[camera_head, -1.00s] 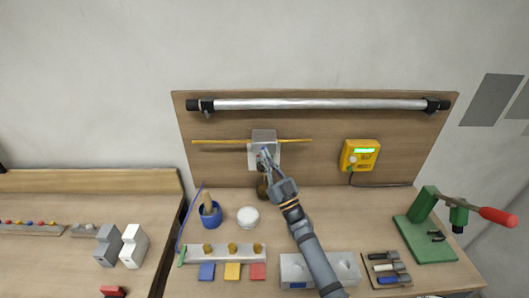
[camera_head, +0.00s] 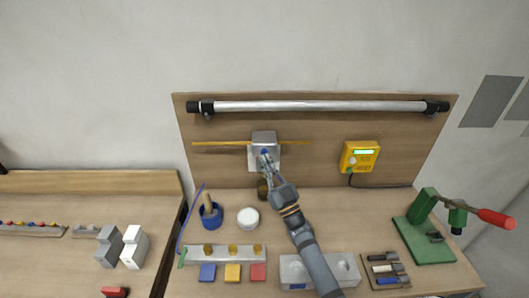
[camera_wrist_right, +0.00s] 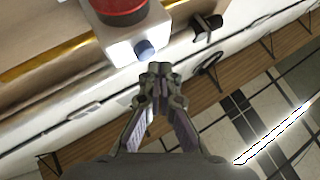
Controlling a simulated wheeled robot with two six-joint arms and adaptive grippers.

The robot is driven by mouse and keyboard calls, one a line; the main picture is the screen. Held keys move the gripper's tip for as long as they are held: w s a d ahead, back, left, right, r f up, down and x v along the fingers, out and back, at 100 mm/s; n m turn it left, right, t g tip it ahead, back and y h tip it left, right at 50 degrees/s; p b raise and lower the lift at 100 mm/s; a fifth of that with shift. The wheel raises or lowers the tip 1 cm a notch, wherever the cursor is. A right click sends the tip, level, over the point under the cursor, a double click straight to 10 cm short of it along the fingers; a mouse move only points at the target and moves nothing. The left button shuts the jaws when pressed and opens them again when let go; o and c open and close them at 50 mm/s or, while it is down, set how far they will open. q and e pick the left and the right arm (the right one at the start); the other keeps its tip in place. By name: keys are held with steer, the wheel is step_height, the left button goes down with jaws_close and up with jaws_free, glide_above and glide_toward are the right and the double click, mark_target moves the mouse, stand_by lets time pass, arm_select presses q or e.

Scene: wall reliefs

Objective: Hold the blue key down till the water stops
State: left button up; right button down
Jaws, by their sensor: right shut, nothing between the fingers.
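The blue key (camera_head: 264,152) sits on the front of a grey-white box (camera_head: 263,138) fixed to the wooden back panel. In the right wrist view the blue key (camera_wrist_right: 145,49) sticks out of the white box (camera_wrist_right: 124,44). My right gripper (camera_head: 267,160) is shut and empty, with its tips just in front of and below the key. In the right wrist view its closed tips (camera_wrist_right: 158,70) lie close to the key; I cannot tell whether they touch. A dark brown vessel (camera_head: 262,189) stands below the box, partly behind my gripper. I see no water stream. My left gripper is not in view.
A blue pot (camera_head: 211,215) and a white round thing (camera_head: 248,217) stand on the bench. A green press with a red handle (camera_head: 430,230) stands at the right.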

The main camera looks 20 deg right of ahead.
steer(key=shift+s+a, duration=0.1)
steer(key=shift+s, duration=0.1)
steer(key=s+p, duration=0.1)
steer(key=s, duration=0.1)
steer(key=s+a+p, duration=0.1)
steer(key=s, duration=0.1)
steer(key=shift+s+a+p, duration=0.15)
steer(key=shift+s+p, duration=0.2)
